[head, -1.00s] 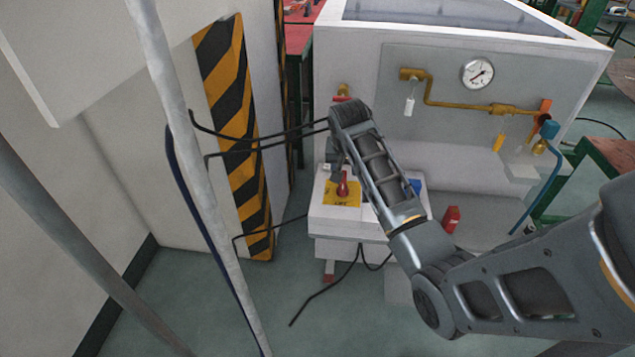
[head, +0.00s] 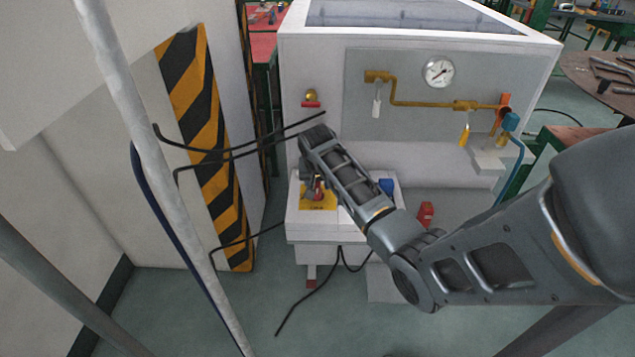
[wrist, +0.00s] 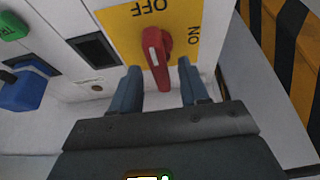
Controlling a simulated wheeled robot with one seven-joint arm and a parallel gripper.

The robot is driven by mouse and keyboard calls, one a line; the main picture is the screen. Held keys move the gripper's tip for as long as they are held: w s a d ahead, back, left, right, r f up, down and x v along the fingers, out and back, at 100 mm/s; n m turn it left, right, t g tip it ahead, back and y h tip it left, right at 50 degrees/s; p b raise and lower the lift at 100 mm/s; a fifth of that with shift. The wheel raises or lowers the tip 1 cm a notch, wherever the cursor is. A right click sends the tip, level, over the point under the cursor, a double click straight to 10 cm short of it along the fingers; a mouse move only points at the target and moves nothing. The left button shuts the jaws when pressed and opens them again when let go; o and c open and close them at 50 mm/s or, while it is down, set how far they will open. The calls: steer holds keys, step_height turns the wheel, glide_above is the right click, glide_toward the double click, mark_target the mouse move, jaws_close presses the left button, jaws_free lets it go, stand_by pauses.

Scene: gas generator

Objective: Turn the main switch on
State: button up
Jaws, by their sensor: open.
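The main switch is a red rotary handle (wrist: 157,58) on a yellow plate (wrist: 190,18) marked OFF and ON. In the wrist view the handle stands lengthwise in the picture, its white mark near the OFF end. My gripper (wrist: 157,80) is open, with one finger on each side of the handle's near end. I cannot tell whether either finger touches it. In the head view the yellow plate (head: 318,203) lies on top of the white box, and my gripper (head: 312,187) is over it, partly hiding the red handle.
A green button (wrist: 12,27) and a blue plug (wrist: 25,90) are beside the switch. The white generator housing (head: 300,70) with a gauge (head: 439,72) rises behind. A striped post (head: 205,150) and a pale pole (head: 140,150) stand left, with black cables between.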

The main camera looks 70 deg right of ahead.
jaws_close()
stand_by(0.3)
